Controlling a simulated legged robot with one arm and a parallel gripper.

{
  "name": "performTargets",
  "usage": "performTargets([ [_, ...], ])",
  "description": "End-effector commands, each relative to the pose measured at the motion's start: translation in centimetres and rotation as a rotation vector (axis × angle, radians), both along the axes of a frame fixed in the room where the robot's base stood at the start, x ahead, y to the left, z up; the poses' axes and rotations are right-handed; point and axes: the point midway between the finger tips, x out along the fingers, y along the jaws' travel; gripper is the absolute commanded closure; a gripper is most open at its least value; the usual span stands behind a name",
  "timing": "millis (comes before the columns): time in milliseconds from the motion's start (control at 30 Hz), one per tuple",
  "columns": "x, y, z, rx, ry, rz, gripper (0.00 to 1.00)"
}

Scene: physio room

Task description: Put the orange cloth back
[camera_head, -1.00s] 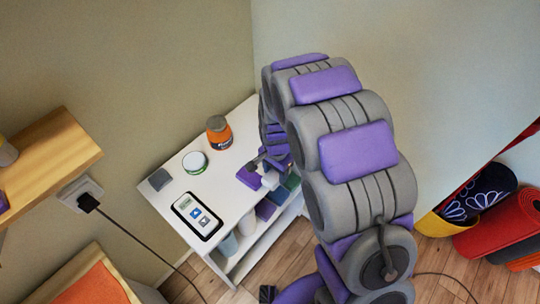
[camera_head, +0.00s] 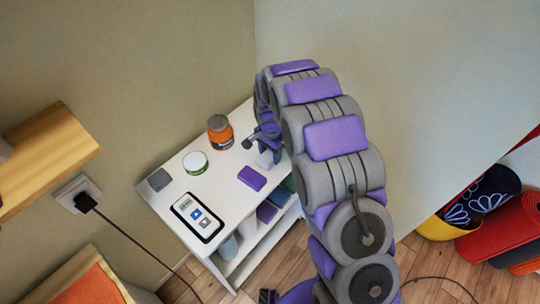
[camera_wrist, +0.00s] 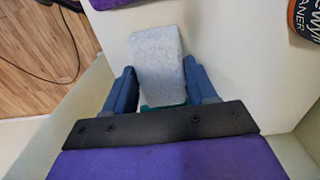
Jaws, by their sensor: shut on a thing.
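My gripper (camera_wrist: 160,88) is shut on a pale grey block-like piece (camera_wrist: 158,62), perhaps a folded cloth, between its blue fingers. In the head view my gripper (camera_head: 267,147) is over the right part of the white table (camera_head: 218,173), with the pale piece (camera_head: 265,160) below it. I cannot tell whether that piece touches the tabletop. A teal piece (camera_wrist: 160,106) shows at its near end. No orange cloth is clearly identifiable; a flat orange surface (camera_head: 85,290) in a wooden frame shows at lower left, cut off.
On the table are a purple block (camera_head: 252,178), an orange jar (camera_head: 219,132), a round white tub (camera_head: 195,163), a grey block (camera_head: 159,180) and a white-screened device (camera_head: 197,216). Folded pieces (camera_head: 267,211) lie on the shelf below.

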Motion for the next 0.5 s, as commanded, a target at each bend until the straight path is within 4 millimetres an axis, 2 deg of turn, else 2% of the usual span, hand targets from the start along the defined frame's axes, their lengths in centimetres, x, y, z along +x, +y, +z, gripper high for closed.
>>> performTargets([
  [33,-0.04,-0.04,-0.96,0.0,0.001,0.0,0.77],
  [100,0.0,-0.14,-1.36,0.002,-0.001,0.0,0.77],
  [400,0.03,-0.17,-1.34,0.002,-0.003,0.0,0.77],
  [433,0.02,-0.14,-1.38,0.002,-0.003,0.0,0.43],
  [500,0.03,-0.06,-1.37,0.001,-0.002,0.0,0.36],
])
